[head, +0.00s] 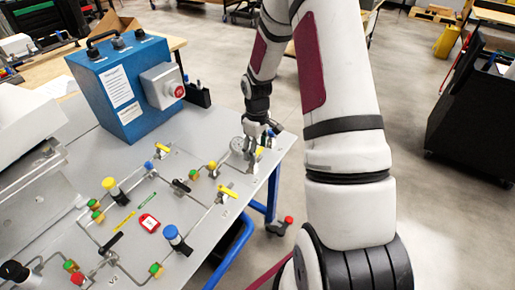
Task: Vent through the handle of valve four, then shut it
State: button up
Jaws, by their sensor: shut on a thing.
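My gripper (253,152) is at the right edge of the grey panel table, pointing down at a small valve there. The fingers hide most of that valve, so the exact handle angle cannot be told. Other lever handles on the panel are a yellow one (228,191), a black one (181,186), another yellow one (163,148) and a black one (112,242) at the front. The number of the gripped valve cannot be read.
A blue box (118,92) with a red button stands at the back of the panel (205,245). A round gauge (237,144) sits just left of my gripper.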

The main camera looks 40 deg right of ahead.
aim_at(257, 152)
jog(key=o, duration=1.1)
jog(key=shift+o, duration=0.2)
notch_tip(257, 152, up, 12)
dwell(0.3)
jog(key=s+a+r+m+t+h, duration=0.1)
jog(key=s+a+r+t, duration=0.1)
jog(key=s+a+r, duration=0.65)
jog(key=s+a+r+m+t, duration=0.15)
jog(key=s+a+r, duration=0.4)
jog(key=r, duration=0.55)
jog(key=s+a+r+m+t+y, duration=0.1)
jog(key=s+a, duration=0.4)
jog(key=s, duration=0.3)
jog(key=shift+r+m+t, duration=0.35)
